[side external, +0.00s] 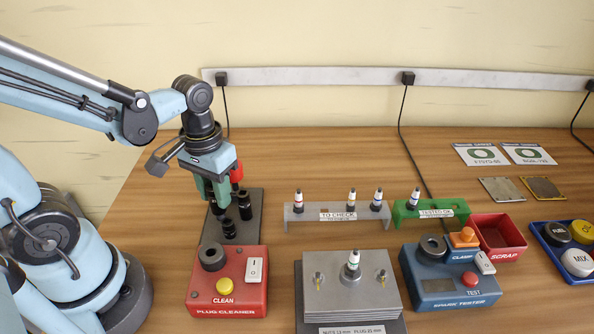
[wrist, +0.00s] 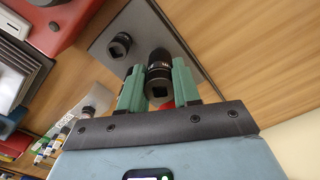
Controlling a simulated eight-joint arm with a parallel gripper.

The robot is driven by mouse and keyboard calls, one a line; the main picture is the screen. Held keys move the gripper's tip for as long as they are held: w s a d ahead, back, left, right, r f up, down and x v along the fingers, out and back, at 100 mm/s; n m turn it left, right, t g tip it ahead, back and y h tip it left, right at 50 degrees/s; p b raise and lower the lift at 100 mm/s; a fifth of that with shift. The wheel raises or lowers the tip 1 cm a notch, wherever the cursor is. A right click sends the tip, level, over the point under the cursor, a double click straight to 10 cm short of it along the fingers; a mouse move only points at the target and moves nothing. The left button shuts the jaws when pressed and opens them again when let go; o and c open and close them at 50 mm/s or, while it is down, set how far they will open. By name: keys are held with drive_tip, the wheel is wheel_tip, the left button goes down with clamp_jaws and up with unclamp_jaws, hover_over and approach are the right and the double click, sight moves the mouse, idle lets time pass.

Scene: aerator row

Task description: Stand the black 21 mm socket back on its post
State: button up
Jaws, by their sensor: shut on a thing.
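My gripper (side external: 213,198) is over the dark socket plate (side external: 254,232) at the left of the bench. Its green fingers are shut on a black socket (wrist: 159,76), which shows between them in the wrist view. In the side view the held socket (side external: 217,209) is partly hidden by the fingers, and I cannot tell whether its lower end touches anything. The size markings are too small to read. No bare post is clearly visible.
The red plug cleaner (side external: 228,296) sits just in front of the plate. The grey TO CHECK rack (side external: 328,213) with several plugs is to the right. A grey plate stack (side external: 340,300) and the blue spark tester (side external: 450,285) stand further right.

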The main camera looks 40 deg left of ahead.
drive_tip(key=shift+f, duration=0.95)
drive_tip(key=o, duration=1.1)
drive_tip(key=shift+o, duration=0.2)
drive_tip(key=shift+r, duration=3.5)
drive_tip(key=shift+w+d+r+m+t, duration=0.2)
drive_tip(key=shift+w+m+t, duration=0.25)
drive_tip(key=shift+t, duration=0.45)
drive_tip(key=w+t, duration=0.1)
drive_tip(key=w+r+m+t, duration=0.1)
drive_tip(key=t, duration=0.1)
drive_tip(key=r+m+t, duration=0.1)
drive_tip(key=shift+w+d+t, duration=0.25)
drive_tip(key=shift+w+t, duration=0.05)
drive_tip(key=shift+w, duration=0.1)
